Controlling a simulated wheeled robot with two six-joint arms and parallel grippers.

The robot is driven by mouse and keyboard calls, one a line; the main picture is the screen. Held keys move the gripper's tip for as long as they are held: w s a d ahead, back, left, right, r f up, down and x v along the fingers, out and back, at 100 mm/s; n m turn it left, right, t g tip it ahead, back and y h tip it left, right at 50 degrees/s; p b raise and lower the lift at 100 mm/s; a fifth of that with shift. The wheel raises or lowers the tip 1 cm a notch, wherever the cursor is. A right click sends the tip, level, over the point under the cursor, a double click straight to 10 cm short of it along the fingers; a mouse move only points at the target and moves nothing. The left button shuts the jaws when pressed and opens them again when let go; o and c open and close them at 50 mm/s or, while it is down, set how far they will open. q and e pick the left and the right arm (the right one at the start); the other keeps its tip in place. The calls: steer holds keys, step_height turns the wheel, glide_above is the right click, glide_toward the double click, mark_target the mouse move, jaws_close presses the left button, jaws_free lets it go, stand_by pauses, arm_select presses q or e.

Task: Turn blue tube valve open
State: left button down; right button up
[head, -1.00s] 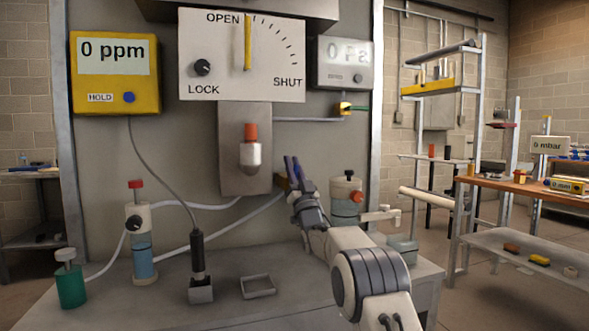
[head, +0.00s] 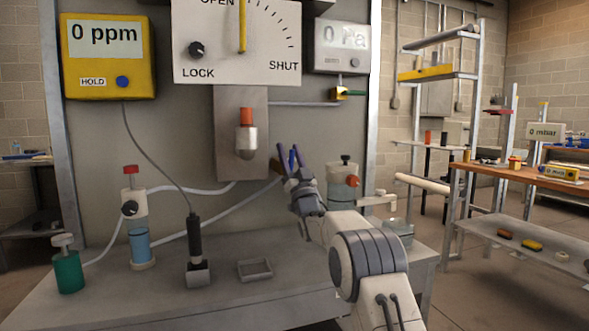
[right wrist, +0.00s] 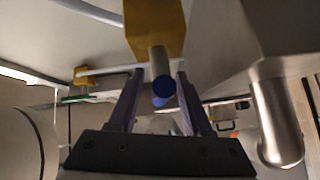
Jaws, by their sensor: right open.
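In the right wrist view, a yellow valve block (right wrist: 155,28) hangs at the top middle. A grey stem with a blue end (right wrist: 161,92) sticks out of it toward the camera. My right gripper (right wrist: 160,80) is open, with one purple finger on each side of the stem. Gaps show between the fingers and the stem. In the head view, my right gripper (head: 290,155) is in front of the panel. My left gripper is not in view.
A steel box (head: 240,115) with an orange-topped cylinder (head: 246,135) is left of the gripper. Another yellow valve with a green end (head: 340,93) is higher up. The gauge pointer (head: 242,25) stands near OPEN.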

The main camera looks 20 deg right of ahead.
steer(key=v, duration=0.9)
steer(key=shift+s+f+b, duration=0.25)
steer(key=shift+b, duration=0.1)
